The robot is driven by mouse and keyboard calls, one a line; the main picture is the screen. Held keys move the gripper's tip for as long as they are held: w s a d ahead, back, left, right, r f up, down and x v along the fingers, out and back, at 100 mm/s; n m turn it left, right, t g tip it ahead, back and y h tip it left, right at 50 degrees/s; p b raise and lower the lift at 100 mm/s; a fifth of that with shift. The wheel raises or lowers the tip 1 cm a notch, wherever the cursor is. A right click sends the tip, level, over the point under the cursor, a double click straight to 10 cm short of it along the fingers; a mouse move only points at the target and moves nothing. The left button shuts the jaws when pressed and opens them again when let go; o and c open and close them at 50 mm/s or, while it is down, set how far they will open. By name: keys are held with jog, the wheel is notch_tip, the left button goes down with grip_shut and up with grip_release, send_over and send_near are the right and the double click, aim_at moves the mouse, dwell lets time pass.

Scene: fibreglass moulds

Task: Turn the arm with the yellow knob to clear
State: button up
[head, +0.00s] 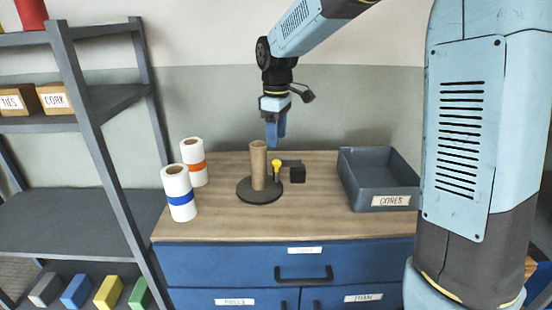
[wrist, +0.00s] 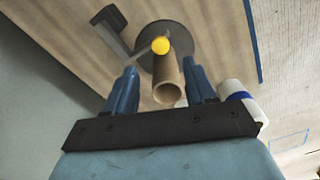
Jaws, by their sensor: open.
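A brown cardboard tube (head: 258,165) stands upright on a round dark base (head: 258,196) on the cabinet top. The yellow knob (head: 276,165) is just right of the tube, on a short dark arm (head: 288,163) that reaches to a black block (head: 297,175). My gripper (head: 277,140) hangs above the knob, pointing down, open and empty. In the wrist view the yellow knob (wrist: 160,45) and the tube (wrist: 168,80) show between the fingers of my gripper (wrist: 160,70). The arm (wrist: 138,54) runs from near the knob to the block (wrist: 108,20). The knob looks apart from both fingers.
Two white rolls, one with an orange band (head: 194,165) and one with a blue band (head: 179,195), stand left of the tube. A grey tray (head: 377,200) labelled CORES is at the right. A grey shelf (head: 90,120) stands left. The front of the top (head: 310,220) is clear.

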aim_at(276, 162)
notch_tip(276, 162, down, 8)
jog(key=shift+r, duration=0.1)
dwell(0.4)
grip_shut()
dwell(0.4)
jog(key=shift+a, duration=0.1)
